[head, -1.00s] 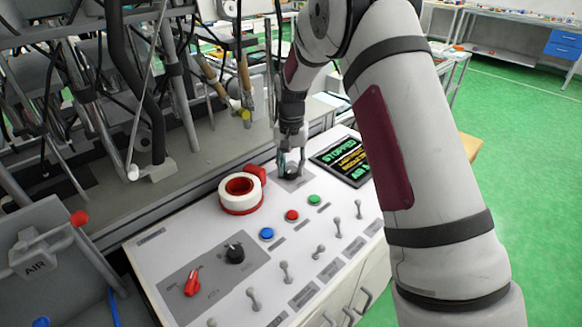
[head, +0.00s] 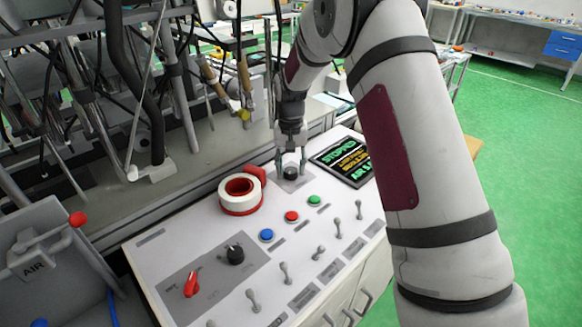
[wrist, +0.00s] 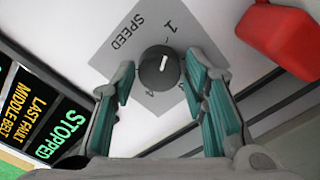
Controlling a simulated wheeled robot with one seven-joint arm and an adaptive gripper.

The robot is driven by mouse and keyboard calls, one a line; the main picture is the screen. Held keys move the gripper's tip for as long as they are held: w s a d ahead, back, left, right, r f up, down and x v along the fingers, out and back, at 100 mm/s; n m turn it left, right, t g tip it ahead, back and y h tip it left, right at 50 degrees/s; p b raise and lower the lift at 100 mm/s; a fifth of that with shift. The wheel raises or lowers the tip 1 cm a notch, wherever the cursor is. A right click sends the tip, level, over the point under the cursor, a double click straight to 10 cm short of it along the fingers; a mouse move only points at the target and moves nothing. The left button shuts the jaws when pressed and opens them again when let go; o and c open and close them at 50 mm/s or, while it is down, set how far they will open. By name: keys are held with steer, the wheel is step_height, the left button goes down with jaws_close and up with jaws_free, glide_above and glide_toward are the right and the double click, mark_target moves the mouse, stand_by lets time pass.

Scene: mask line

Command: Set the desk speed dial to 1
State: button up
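The speed dial (wrist: 158,68) is a round black knob with a white pointer line, on a grey plate (wrist: 115,48) marked SPEED. In the wrist view the pointer line aims up and slightly right, towards the printed 1 (wrist: 170,27). The dial also shows in the head view (head: 290,173) near the far edge of the desk. My gripper (wrist: 160,74) is open, with a green-padded finger on each side of the dial and a visible gap to each. In the head view my gripper (head: 290,166) is over the dial. Marks below the dial are partly hidden.
A display (head: 345,160) reading STOPPED lies right of the dial. Buttons, several toggle levers, a black knob (head: 234,254) and a red switch (head: 191,284) are nearer.

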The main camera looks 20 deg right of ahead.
mark_target(291, 170)
steer(key=shift+o, duration=0.4)
step_height(291, 170, up, 12)
stand_by(0.4)
